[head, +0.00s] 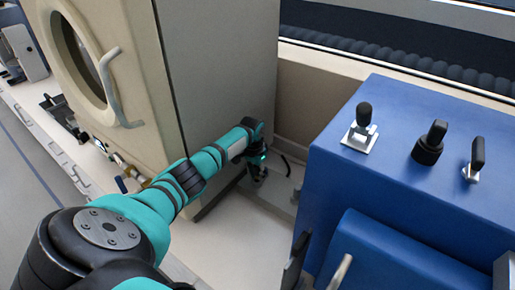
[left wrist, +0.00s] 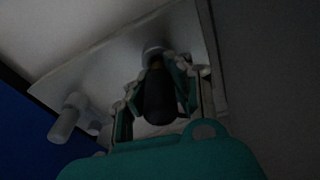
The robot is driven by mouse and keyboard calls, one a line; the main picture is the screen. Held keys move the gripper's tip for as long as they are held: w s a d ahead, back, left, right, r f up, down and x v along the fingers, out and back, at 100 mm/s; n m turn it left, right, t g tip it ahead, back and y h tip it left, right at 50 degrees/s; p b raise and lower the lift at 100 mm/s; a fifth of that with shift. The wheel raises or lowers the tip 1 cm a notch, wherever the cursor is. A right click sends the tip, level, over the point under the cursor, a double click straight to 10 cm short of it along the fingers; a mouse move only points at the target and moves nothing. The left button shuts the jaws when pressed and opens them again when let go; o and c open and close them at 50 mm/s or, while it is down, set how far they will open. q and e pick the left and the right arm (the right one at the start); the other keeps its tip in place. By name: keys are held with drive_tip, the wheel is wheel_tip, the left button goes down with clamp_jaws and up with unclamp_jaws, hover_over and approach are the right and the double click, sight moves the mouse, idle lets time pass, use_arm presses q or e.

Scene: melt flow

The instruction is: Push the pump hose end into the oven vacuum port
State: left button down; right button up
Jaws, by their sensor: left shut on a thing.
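The oven (head: 215,75) is a beige cabinet with a round window and a curved handle on its front. My left gripper (head: 258,166) is low beside the oven's grey side, near the floor of the gap. In the left wrist view my left gripper (left wrist: 160,88) is shut on a dark, bottle-shaped piece (left wrist: 160,98), which looks like the pump hose end. Its tip points at a round metal fitting (left wrist: 152,48) on a pale plate; I cannot tell whether it is inside or only against it. A black hose (head: 285,163) shows beside the gripper. My right gripper is not in view.
A blue machine (head: 390,185) with several black-knobbed levers stands at the right, leaving a narrow gap to the oven. A low beige wall (head: 310,105) closes the back. Another metal stub (left wrist: 68,118) sticks out at the left in the left wrist view.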

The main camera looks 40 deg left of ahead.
use_arm(q)
drive_tip(key=shift+f+b, duration=0.35)
drive_tip(key=shift+f, duration=0.15)
idle(0.6)
drive_tip(key=shift+r+p, duration=0.25)
drive_tip(key=shift+p, duration=0.25)
drive_tip(key=shift+r, duration=0.25)
drive_tip(key=shift+p, duration=0.4)
idle(1.1)
drive_tip(key=shift+f+b, duration=0.55)
drive_tip(key=shift+f, duration=0.05)
drive_tip(key=shift+s+r, duration=0.1)
drive_tip(key=shift+r, duration=0.05)
